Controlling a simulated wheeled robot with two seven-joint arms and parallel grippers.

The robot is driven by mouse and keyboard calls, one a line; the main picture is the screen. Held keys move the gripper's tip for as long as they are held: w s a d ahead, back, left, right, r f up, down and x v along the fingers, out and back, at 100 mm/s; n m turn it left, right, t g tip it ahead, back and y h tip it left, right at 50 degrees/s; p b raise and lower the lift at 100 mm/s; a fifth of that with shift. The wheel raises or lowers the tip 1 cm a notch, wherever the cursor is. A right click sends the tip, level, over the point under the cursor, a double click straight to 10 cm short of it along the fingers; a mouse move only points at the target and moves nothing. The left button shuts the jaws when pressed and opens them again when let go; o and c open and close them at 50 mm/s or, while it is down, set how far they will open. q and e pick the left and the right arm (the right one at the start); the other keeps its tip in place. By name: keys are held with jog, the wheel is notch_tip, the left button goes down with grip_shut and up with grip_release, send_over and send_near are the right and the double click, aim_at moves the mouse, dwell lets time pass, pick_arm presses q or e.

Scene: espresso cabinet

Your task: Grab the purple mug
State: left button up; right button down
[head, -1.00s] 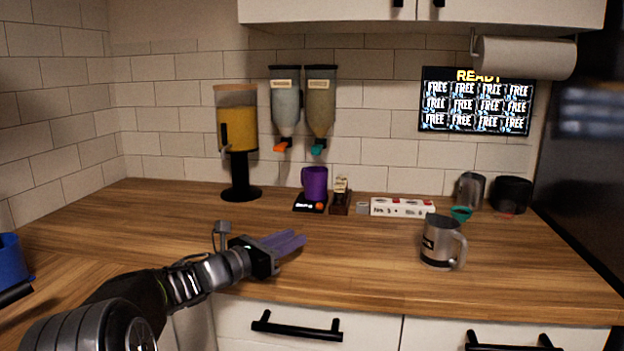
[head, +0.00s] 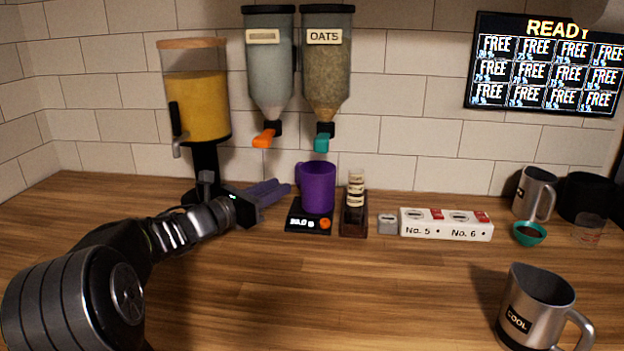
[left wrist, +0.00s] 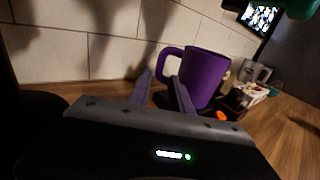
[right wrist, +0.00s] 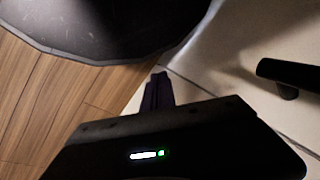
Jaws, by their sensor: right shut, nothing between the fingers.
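The purple mug (head: 318,190) stands upright on a small black scale (head: 296,222) near the back wall, its handle to the left. My left gripper (head: 284,188) is just left of the mug, pointing at its handle side. In the left wrist view, the two purple fingers (left wrist: 161,82) are apart, and the mug (left wrist: 205,78) is just beyond them. The mug's handle shows between and past the fingertips; I cannot tell whether they touch it. My right gripper (right wrist: 158,78) shows only in its own wrist view, shut and empty, in front of a white cabinet front.
A yellow-filled dispenser (head: 198,95) stands behind my left arm. A dark wooden holder (head: 354,215) is close right of the mug, then a white block marked No. 5 and No. 6 (head: 446,232). A grey mug (head: 535,305) stands front right. The middle counter is clear.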

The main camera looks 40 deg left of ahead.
aim_at(296, 179)
pick_arm(q)
jog(key=shift+w+a, duration=0.1)
jog(key=shift+r, duration=0.1)
jog(key=shift+w+d, duration=0.2)
jog(key=shift+w, duration=1)
jog(key=shift+w+d+f+p, duration=0.1)
jog(key=shift+w+p, duration=0.2)
jog(key=shift+w, duration=1.05)
jog(key=shift+w+d+f+p, duration=0.1)
jog(key=shift+w+p, duration=0.2)
jog(key=shift+w, duration=1)
grip_shut()
